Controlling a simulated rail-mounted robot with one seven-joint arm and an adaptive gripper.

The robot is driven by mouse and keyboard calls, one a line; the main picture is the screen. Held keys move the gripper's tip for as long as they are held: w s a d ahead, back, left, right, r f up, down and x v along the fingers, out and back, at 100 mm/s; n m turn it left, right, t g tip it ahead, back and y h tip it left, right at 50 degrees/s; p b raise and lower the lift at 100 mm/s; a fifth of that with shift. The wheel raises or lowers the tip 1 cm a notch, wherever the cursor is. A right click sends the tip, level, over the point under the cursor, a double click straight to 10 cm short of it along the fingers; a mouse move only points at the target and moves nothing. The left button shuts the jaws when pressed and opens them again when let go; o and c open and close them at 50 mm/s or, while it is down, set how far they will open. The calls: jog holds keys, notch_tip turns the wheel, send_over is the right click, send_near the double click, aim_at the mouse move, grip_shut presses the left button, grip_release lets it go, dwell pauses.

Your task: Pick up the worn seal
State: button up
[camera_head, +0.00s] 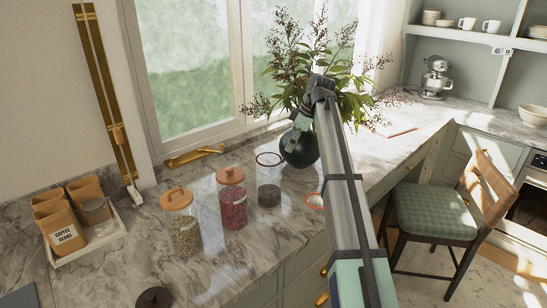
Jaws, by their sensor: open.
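A small orange-red ring with a pale middle (315,201), which looks like the worn seal, lies near the front edge of the marble counter, right of the jars. My arm passes just right of it. My gripper (296,133) is small and dark at the far end of the arm, in front of the dark round vase (299,152). It is open, with nothing seen in it, and well behind and above the ring. Its fingertips are hard to make out against the vase. A lidless glass jar with dark contents (269,183) stands left of the ring.
Two lidded jars, one with red contents (232,200) and one with greenish contents (182,225), stand further left. A tray with canisters (88,240) is at far left. A dark round piece (153,299) lies at front. A chair (440,213) stands right of the counter.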

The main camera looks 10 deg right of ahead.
jog(key=shift+d+p+x, duration=0.2)
jog(key=shift+p+x, duration=1.2)
jog(key=shift+x, duration=1.55)
jog(key=shift+f, duration=0.1)
jog(key=c, duration=0.8)
